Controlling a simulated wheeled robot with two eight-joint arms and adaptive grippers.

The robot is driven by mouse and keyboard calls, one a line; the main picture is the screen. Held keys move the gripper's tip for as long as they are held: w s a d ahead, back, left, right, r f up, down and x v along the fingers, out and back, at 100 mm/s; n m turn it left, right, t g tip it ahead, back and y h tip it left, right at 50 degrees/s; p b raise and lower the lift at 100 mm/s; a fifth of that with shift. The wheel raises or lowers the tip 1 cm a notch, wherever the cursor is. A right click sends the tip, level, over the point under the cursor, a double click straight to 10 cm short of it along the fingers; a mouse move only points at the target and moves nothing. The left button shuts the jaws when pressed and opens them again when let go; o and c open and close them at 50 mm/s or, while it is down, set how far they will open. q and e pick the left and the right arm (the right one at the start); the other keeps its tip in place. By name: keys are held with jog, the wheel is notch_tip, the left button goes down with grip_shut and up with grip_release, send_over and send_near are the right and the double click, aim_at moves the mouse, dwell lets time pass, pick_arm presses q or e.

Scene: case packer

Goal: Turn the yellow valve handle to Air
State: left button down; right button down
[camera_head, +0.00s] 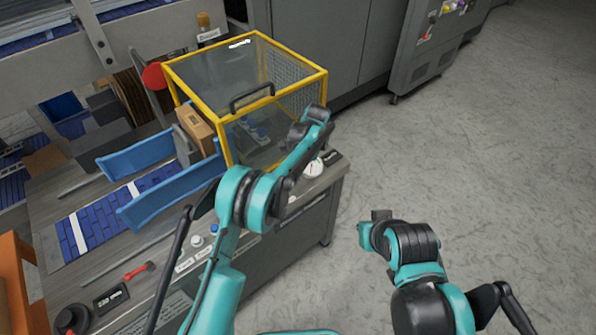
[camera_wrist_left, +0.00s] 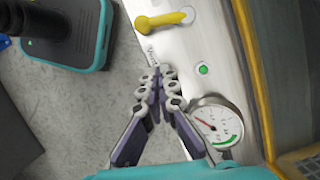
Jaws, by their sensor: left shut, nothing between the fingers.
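The yellow valve handle (camera_wrist_left: 163,20) shows at the top of the left wrist view, on a pale panel. It points left from its pivot, its free end near the panel's edge. My left gripper (camera_wrist_left: 160,70) is shut and empty, its fingertips below the handle in the picture and apart from it. A small printed label (camera_wrist_left: 152,54) shows by the fingertips; I cannot read it. In the head view I cannot make out the handle or the left fingers. My right arm is at the lower right there, its fingers not visible.
A round gauge (camera_wrist_left: 214,125) and a green light (camera_wrist_left: 203,69) sit on the panel right of my left fingers. A yellow-framed guard box (camera_head: 246,85) stands behind my left arm. Blue guide rails (camera_head: 170,190) are to the left. The floor at right is clear.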

pick_arm(q)
jog(key=b+x, duration=0.1)
jog(key=x, duration=0.2)
jog(key=shift+s+a+f, duration=0.1)
jog(key=shift+a+f, duration=0.1)
jog(key=shift+a, duration=0.05)
jog(key=shift+s+a+f+b, duration=0.15)
jog(key=shift+s+a+b, duration=0.3)
jog(key=shift+a, duration=0.6)
jog(key=shift+s+a, duration=0.35)
jog(key=shift+a, duration=0.05)
